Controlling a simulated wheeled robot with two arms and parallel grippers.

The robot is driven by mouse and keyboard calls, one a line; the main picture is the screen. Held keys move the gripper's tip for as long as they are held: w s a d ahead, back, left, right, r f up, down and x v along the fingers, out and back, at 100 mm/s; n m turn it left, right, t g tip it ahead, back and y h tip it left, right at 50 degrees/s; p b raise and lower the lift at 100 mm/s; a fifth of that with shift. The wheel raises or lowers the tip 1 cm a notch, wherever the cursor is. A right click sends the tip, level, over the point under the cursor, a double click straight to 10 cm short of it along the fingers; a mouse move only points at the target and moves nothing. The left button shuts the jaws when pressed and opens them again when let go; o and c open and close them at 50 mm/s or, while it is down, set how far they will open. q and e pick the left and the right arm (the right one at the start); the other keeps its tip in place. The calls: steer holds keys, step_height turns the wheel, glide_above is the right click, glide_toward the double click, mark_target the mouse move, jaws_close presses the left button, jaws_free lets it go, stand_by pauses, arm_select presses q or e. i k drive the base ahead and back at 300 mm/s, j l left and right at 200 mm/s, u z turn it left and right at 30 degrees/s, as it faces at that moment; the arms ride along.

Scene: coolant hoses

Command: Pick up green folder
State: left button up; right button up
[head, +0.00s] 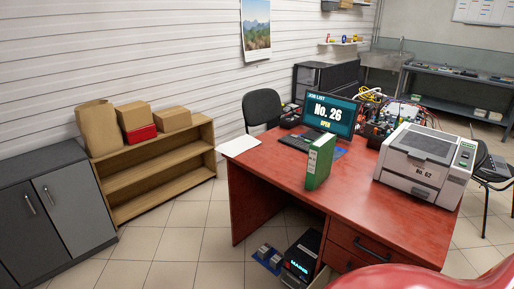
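A green folder (321,161), a binder with a pale label on its spine, stands upright on the red-brown desk (268,171), near the front edge and in front of the monitor. Neither of my grippers shows in the head view, so I cannot see their state or their distance from the folder.
A monitor (331,114) reading No. 26 stands behind the folder, and a printer (424,160) stands to its right. White paper (239,146) lies at the desk's left corner. A wooden shelf (160,170) lines the wall. Tiled floor is free left of the desk.

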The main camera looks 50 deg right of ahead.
mark_target(320, 153)
steer(key=i+z, duration=0.15)
steer(key=i, duration=0.55)
steer(key=i+j+z, duration=0.1)
steer(key=i, duration=0.55)
steer(key=i+z, duration=0.25)
steer(key=z, duration=0.15)
steer(key=i+z, duration=0.25)
steer(key=z, duration=0.2)
steer(key=i+j+z, duration=0.2)
steer(key=z, duration=0.2)
